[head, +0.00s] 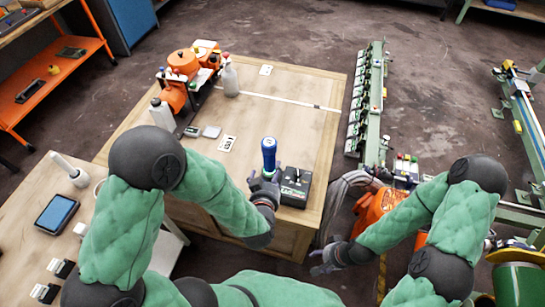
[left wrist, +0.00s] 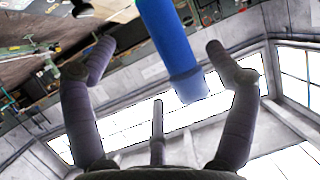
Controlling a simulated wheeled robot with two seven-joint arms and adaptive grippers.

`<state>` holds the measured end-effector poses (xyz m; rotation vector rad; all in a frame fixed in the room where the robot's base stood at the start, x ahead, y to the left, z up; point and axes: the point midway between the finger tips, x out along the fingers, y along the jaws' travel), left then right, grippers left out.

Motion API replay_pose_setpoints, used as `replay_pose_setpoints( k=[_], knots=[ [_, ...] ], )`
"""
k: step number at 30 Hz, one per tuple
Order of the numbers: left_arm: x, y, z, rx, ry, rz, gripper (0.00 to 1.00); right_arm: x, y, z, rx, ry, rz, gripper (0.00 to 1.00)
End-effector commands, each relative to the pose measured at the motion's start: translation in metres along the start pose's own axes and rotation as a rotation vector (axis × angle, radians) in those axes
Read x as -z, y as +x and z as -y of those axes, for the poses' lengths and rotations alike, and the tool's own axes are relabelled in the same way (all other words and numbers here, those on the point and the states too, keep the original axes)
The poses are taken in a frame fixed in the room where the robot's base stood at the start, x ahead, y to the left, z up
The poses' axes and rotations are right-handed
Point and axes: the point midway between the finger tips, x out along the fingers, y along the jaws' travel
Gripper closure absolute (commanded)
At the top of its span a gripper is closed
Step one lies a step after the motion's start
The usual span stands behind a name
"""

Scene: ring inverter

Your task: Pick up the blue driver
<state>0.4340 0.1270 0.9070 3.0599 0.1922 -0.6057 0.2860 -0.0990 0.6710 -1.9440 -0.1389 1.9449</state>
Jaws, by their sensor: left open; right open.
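The blue driver (head: 269,150) stands roughly upright near the front edge of the wooden table. My left gripper (head: 264,184) is open at its lower part, which the fingers hide in the head view. In the left wrist view the driver (left wrist: 168,38) shows as a blue cylinder with a paler end, in the space between the spread fingers (left wrist: 158,60). A gap shows on each side, and I see no finger closed on it. My right gripper (head: 326,260) is open and empty, low and to the right, off the table's front edge.
A black control box (head: 296,186) sits just right of my left gripper. A green conveyor (head: 366,100) runs along the right. The table's middle is clear.

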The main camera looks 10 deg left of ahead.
Motion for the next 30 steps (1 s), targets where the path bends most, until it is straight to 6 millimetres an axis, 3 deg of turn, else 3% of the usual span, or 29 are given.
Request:
replay_pose_setpoints(
  k=[3,13,21,30],
  knots=[
    [-0.003,0.021,0.001,0.003,-0.002,0.001,0.14,0.000,0.008,-0.003,0.000,0.000,0.001,0.44],
    [-0.003,0.046,0.001,0.001,-0.001,0.002,0.14,0.001,0.016,-0.005,0.000,0.000,0.000,0.44],
    [-0.007,0.082,0.001,0.001,-0.002,0.001,0.14,0.001,0.030,-0.011,0.000,0.000,0.000,0.44],
    [-0.005,0.090,0.001,-0.001,0.000,0.002,0.14,0.001,0.031,-0.011,0.000,0.000,0.000,0.44]
  ],
)
